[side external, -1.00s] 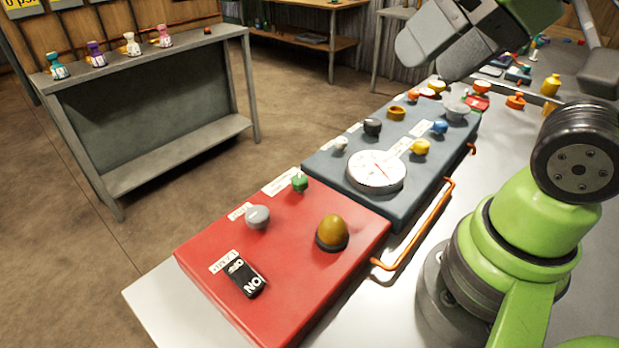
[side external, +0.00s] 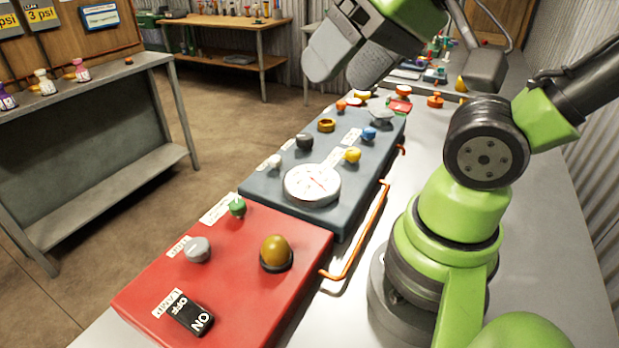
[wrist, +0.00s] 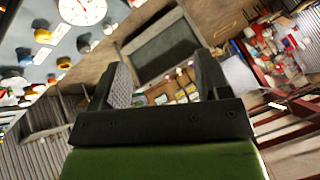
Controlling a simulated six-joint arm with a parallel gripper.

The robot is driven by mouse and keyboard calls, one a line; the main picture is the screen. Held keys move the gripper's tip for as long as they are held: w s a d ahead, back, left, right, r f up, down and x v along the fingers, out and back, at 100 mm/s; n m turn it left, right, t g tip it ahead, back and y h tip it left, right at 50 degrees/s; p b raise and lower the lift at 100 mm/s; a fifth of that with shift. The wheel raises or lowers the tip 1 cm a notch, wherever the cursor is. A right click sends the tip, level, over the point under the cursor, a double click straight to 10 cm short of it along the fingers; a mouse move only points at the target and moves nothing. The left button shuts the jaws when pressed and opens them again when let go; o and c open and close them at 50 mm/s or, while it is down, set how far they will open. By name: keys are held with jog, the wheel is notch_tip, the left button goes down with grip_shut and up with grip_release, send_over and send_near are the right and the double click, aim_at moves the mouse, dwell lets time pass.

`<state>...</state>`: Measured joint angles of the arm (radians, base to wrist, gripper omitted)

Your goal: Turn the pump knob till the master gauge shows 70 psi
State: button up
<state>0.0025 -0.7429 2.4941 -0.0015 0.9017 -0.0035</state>
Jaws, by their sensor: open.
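The round white gauge (side external: 312,184) lies on the blue-grey panel; its red needle shows, but its figures are too small to read. It also shows at the top of the wrist view (wrist: 82,10). Around it are a white knob (side external: 274,161), black knob (side external: 304,141), yellow knob (side external: 352,154) and blue knob (side external: 368,133). Their labels are unreadable, so I cannot tell which is the pump knob. My gripper (side external: 340,72) is open and empty, raised above the far part of this panel. In the wrist view its fingers (wrist: 162,68) stand wide apart with nothing between them.
A red panel (side external: 150,282) in front bears a grey knob (side external: 197,249), green knob (side external: 237,207), amber dome (side external: 276,252) and ON/OFF switch (side external: 190,316). An orange rail (side external: 370,232) runs along the bench. A grey shelf unit (side external: 85,130) stands left across open floor.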

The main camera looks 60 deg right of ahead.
jog(key=w+d+r+g+h, duration=0.1)
jog(key=w+d+g, duration=0.1)
jog(key=w+d, duration=0.45)
jog(key=n+g+h, duration=0.1)
jog(key=g, duration=0.4)
send_over(305, 136)
notch_tip(305, 136, down, 16)
jog(key=shift+f, duration=0.15)
notch_tip(305, 136, down, 10)
jog(key=shift+r, duration=0.15)
jog(key=shift+c, duration=0.5)
